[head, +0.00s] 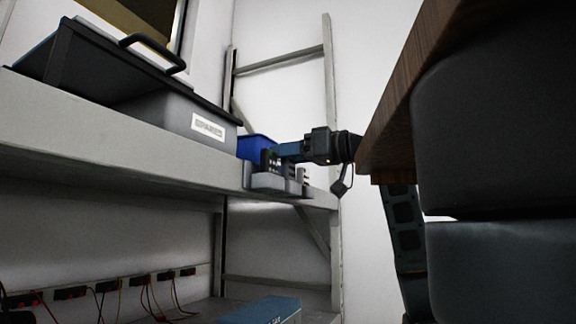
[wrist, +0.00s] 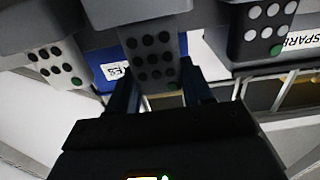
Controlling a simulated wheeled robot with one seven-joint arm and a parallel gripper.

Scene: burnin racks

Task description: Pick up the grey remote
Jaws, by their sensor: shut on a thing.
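The grey remote (wrist: 151,62) with dark buttons and one green button is in the middle of the wrist view. My gripper (wrist: 157,78) has one finger on each side of it and is shut on it. Its end is still at a grey holder cup at the top of that view. In the head view my gripper (head: 284,152) reaches in from the right to the remote holder (head: 268,183) at the shelf's end. There the grey remote is mostly hidden by the gripper.
A dark remote with white buttons (wrist: 262,28) stands close on the right in the wrist view, a pale remote (wrist: 55,65) on the left. A blue bin (head: 256,146) and a grey lidded spares box (head: 190,112) share the shelf (head: 120,142). A wooden tabletop edge (head: 400,100) is at right.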

